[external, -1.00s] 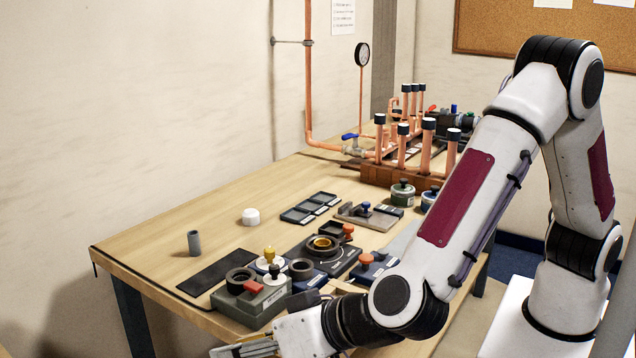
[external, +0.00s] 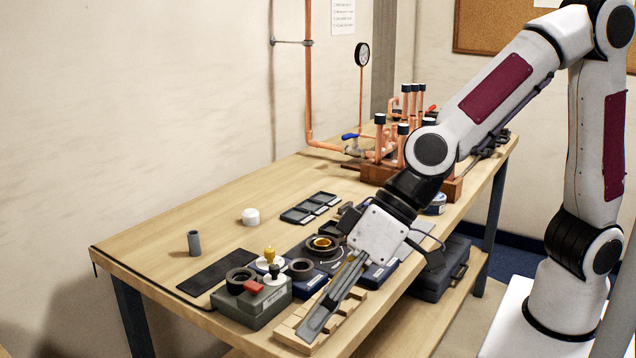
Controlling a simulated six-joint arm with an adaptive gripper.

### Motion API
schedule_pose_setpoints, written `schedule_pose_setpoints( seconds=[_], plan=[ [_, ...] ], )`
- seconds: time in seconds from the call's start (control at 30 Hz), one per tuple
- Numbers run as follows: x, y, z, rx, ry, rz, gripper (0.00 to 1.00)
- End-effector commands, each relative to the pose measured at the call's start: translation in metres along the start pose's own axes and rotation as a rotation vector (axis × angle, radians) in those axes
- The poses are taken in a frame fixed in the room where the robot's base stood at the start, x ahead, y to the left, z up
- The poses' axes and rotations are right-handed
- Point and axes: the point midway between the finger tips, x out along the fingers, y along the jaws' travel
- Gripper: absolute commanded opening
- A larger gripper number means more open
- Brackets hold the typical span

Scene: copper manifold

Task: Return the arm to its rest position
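My gripper (external: 330,300) is above the front edge of the wooden workbench (external: 150,225), pointing down and to the left. Its long grey fingers lie close together in this view, over a slotted light-wood block (external: 290,337). I cannot tell whether they are open or shut, and no held object is visible. The copper manifold (external: 385,165) stands at the back right of the bench, partly hidden behind my arm.
A grey-green box (external: 250,305) with a ring and knobs stands left of my gripper. A grey cylinder (external: 194,243), a white cap (external: 250,216), a black mat (external: 218,270) and a dark tray (external: 310,208) lie further back. A dark case (external: 440,275) sits on the lower shelf.

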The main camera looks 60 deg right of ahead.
Motion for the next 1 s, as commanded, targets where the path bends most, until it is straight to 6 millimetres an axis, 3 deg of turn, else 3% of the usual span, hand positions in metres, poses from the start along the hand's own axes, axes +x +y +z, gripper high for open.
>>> schedule_pose_setpoints(
  seconds=[0.53, 1.0],
  plan=[
    [-0.127, 0.121, 0.063, -0.049, -0.2, 0.182, 0.31],
    [-0.229, 0.217, 0.115, 0.003, -0.223, 0.421, 0.31]
  ],
)
